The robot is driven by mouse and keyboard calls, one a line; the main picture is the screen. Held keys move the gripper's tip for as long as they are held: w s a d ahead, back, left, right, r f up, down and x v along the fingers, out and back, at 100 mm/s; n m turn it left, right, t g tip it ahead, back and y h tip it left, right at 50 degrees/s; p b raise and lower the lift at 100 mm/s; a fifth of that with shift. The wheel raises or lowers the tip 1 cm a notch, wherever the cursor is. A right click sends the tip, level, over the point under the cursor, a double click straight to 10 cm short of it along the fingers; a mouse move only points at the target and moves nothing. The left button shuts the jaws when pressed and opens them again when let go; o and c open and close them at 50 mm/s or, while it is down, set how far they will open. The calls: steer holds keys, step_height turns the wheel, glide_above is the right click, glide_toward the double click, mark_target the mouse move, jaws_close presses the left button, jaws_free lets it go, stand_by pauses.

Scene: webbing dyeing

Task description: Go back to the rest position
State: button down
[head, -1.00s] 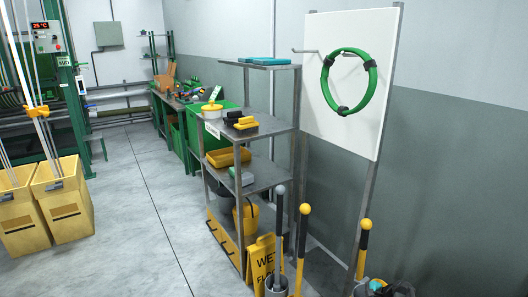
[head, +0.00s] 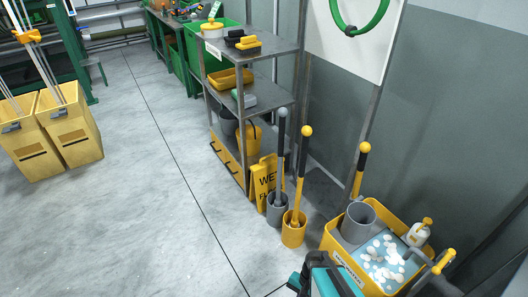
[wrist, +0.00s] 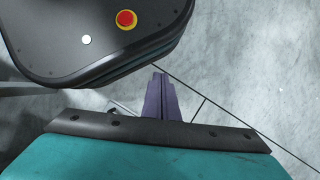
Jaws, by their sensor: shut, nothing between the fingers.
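My gripper (wrist: 160,77) shows in the wrist view as two purple-grey fingers pressed together, with nothing between them. It points down over bare grey floor, beside the dark rounded top of my own base with its red button. In the head view a teal and black part of my arm shows at the bottom edge, in front of the yellow cart. The fingers themselves do not show there.
A yellow cart (head: 328,244) with a grey bucket (head: 358,222) and white pieces stands at lower right. Two long-handled tools in pots stand beside a wet-floor sign (head: 263,180) and a grey shelf rack (head: 270,47). Yellow bins (head: 72,138) stand left. The middle floor is clear.

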steer(key=s+d+r+n+g+h, duration=0.1)
steer(key=s+d+n+h, duration=0.1)
steer(key=s+d+n, duration=0.2)
steer(key=s+n, duration=0.2)
steer(key=shift+s+d+r+n+h, duration=0.3)
steer(key=shift+d+r+n, duration=0.1)
stand_by(0.9)
